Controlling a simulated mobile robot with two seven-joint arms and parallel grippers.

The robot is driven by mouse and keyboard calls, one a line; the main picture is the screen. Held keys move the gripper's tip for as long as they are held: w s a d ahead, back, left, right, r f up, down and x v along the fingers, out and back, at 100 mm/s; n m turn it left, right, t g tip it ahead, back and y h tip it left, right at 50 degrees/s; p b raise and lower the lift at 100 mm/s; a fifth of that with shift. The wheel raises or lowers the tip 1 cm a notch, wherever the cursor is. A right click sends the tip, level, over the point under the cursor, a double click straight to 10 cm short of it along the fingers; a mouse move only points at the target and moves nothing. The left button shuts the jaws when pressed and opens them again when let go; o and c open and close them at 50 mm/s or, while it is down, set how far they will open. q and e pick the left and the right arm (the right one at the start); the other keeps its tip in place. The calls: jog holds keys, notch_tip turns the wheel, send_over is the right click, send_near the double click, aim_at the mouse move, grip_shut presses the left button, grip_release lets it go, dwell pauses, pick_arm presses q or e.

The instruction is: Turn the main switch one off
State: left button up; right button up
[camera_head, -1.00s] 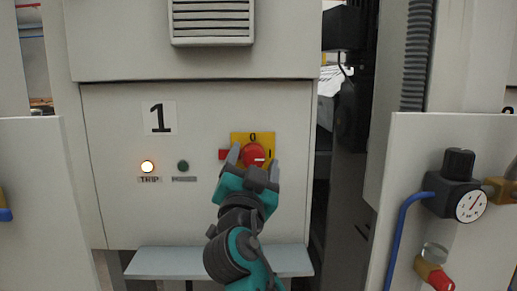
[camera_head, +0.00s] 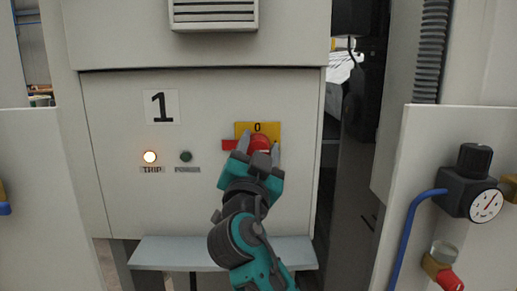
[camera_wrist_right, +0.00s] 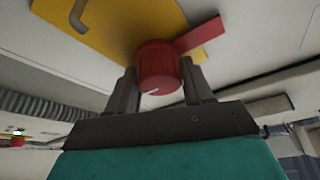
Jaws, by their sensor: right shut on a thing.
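The main switch is a red round knob (camera_head: 260,142) on a yellow plate (camera_head: 273,129) marked "0" at the top. It is on the grey cabinet panel labelled "1" (camera_head: 162,106). A red tab (camera_head: 230,145) sticks out at the left of the knob. My right gripper (camera_head: 260,150) is shut on the knob, one finger on each side, and hides its lower part. In the right wrist view the knob (camera_wrist_right: 158,68) sits between the fingers (camera_wrist_right: 162,86), with a white mark on its rim. My left gripper is not in view.
The TRIP lamp (camera_head: 150,157) glows and the dark green POWER lamp (camera_head: 186,156) looks unlit. A grey ledge (camera_head: 180,252) juts out below the panel. At the right stand a pressure gauge (camera_head: 485,206) and a blue hose (camera_head: 404,240).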

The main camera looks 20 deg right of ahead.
jog(key=c, duration=0.4)
